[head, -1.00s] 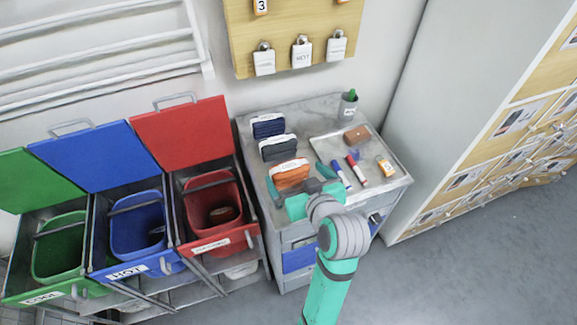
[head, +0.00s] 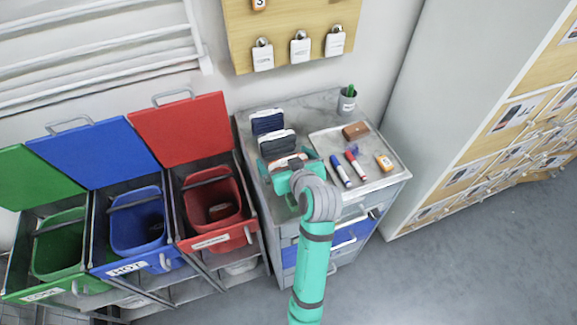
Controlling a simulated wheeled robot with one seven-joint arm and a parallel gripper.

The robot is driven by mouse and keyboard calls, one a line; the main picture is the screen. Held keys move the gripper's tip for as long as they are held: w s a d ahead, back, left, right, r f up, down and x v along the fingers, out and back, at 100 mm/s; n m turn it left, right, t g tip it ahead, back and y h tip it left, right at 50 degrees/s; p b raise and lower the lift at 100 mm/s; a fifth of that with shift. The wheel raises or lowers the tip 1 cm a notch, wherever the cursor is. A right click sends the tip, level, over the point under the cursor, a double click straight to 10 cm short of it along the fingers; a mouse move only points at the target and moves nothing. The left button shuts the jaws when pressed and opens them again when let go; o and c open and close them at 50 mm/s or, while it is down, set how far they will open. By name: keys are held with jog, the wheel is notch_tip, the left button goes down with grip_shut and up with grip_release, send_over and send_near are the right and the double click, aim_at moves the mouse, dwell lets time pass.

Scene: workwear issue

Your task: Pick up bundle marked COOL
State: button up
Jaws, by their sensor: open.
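Several folded bundles with white bands stand in a row on the left of the grey cabinet top: a navy one (head: 267,123) at the back, a dark grey one (head: 277,146) in the middle and an orange one (head: 284,161) in front. Any writing on their bands is too small to read, so I cannot tell which is marked COOL. My gripper (head: 286,162) is open over the orange bundle, its teal fingers to either side. The gripper and arm hide most of that bundle, and I cannot tell whether they touch it.
A tray (head: 386,153) to the right holds markers, a brown wallet-like item (head: 355,131) and an orange tag (head: 383,162). A pen cup (head: 347,101) stands at the back. Green, blue (head: 137,222) and red (head: 212,209) lidded bins stand left. A locker bank is at right.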

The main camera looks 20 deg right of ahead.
jog(key=shift+d, duration=0.1)
jog(key=shift+s+d, duration=0.15)
jog(key=shift+d, duration=0.05)
jog(key=c, duration=1)
jog(key=shift+a, duration=0.45)
jog(key=shift+c, duration=0.5)
